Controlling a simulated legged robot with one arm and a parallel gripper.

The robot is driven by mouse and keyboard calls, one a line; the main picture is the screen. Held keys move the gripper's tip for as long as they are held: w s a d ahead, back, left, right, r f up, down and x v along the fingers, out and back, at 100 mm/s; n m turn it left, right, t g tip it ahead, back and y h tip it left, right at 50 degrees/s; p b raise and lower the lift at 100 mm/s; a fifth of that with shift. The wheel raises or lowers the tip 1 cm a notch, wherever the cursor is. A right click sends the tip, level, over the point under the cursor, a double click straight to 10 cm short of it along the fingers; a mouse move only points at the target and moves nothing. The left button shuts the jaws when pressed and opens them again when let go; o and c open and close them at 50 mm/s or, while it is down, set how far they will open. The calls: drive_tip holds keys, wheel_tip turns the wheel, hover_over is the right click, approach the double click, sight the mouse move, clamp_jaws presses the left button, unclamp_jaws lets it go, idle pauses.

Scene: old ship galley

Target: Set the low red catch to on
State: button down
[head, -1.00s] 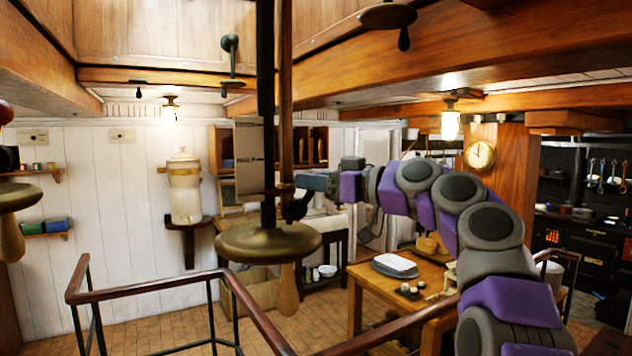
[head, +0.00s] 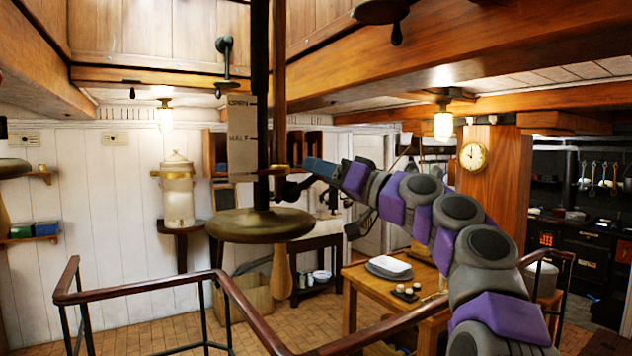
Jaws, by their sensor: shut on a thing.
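No red catch is visible in the head view. My gripper (head: 287,187) is at the right side of a dark vertical post (head: 263,100), just above a round brass disc (head: 260,224). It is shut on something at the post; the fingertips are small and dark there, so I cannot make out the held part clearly. A pale plate (head: 242,135) marked OPEN and HALF stands just left of the post. A small brass piece (head: 272,170) crosses the post beside my gripper. A wooden handle (head: 281,272) hangs below the disc.
A wooden handrail (head: 245,301) runs across the front. A wooden table (head: 375,290) with plates (head: 389,267) stands beyond it, under my arm. Another brass disc (head: 14,168) shows at the left edge. A ceiling beam (head: 450,55) spans the upper right.

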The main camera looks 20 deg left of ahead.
drive_tip(key=f+m+t+b, duration=0.1)
drive_tip(key=f+m+b, duration=0.1)
drive_tip(key=m+b, duration=0.1)
drive_tip(key=shift+w+d+f+t+y, duration=0.1)
drive_tip(key=shift+w+d+t+y, duration=0.1)
drive_tip(key=shift+w+t+y, duration=0.15)
drive_tip(key=shift+w+d+f+m+t+b, duration=0.1)
drive_tip(key=shift+f+m+t+b, duration=0.3)
drive_tip(key=shift+m+t+b, duration=0.7)
drive_tip(key=shift+w+d+f+m+t+b, duration=0.1)
drive_tip(key=shift+f+m+t+b, duration=0.45)
drive_tip(key=shift+m, duration=1)
drive_tip(key=shift+w+d+f+m+t+b, duration=0.1)
drive_tip(key=shift+f+m+t+b, duration=0.3)
drive_tip(key=shift+m+b, duration=0.8)
drive_tip(key=shift+r+m+t, duration=0.1)
drive_tip(key=shift+m+t, duration=0.2)
drive_tip(key=shift+m, duration=0.05)
drive_tip(key=c, duration=1.1)
unclamp_jaws()
drive_tip(key=o, duration=0.4)
drive_tip(key=shift+w+a, duration=0.15)
drive_tip(key=shift+w, duration=0.05)
drive_tip(key=shift+c, duration=0.2)
drive_tip(key=shift+s+r, duration=0.1)
drive_tip(key=shift+s, duration=0.05)
